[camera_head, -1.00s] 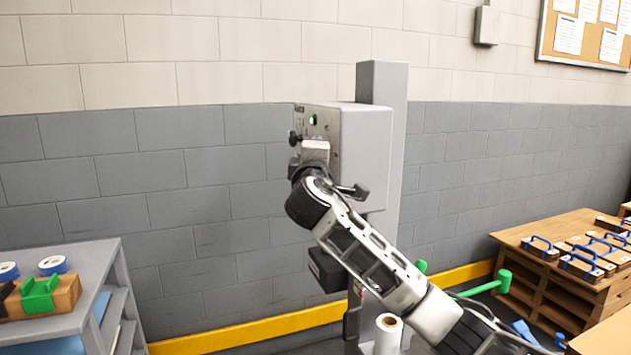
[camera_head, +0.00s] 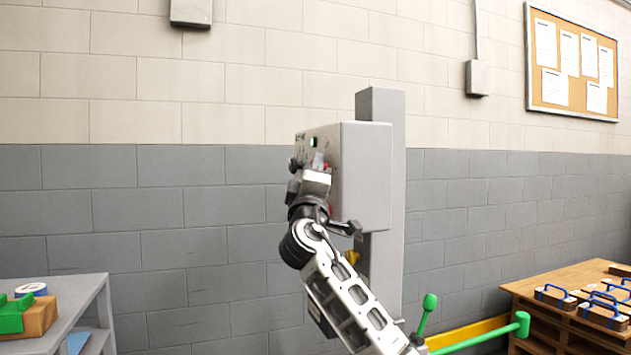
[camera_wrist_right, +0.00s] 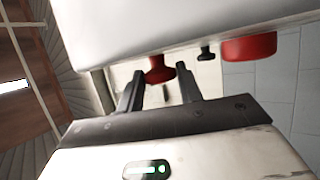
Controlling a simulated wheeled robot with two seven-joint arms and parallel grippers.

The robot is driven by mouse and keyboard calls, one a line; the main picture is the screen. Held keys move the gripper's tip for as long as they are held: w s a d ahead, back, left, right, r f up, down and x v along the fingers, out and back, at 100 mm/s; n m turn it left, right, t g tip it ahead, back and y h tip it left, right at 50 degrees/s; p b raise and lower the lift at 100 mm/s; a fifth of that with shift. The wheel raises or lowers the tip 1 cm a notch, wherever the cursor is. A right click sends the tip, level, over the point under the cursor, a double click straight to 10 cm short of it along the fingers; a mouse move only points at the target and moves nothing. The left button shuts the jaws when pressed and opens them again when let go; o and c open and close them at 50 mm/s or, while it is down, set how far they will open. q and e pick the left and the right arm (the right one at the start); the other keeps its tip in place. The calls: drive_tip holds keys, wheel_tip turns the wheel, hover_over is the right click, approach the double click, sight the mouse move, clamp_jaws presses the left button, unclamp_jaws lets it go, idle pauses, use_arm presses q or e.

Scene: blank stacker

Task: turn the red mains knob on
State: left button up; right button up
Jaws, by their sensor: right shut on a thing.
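A grey control box (camera_head: 362,180) on a post carries a panel on its left face. In the right wrist view the red knob (camera_wrist_right: 160,72) sits between the two fingers of my right gripper (camera_wrist_right: 162,85). My right gripper (camera_head: 318,170) is at the panel and shut on this knob. The fingers hide part of the knob, and its marking cannot be read. My left gripper is not in view.
A larger red button (camera_wrist_right: 248,48) and a small black knob (camera_wrist_right: 206,53) stand beside the gripped knob. The panel also has a green light (camera_head: 313,142).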

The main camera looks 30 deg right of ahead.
drive_tip(key=shift+f, duration=0.15)
drive_tip(key=o, duration=1)
drive_tip(key=v, duration=1.6)
drive_tip(key=shift+b, duration=0.35)
drive_tip(key=shift+w, duration=0.1)
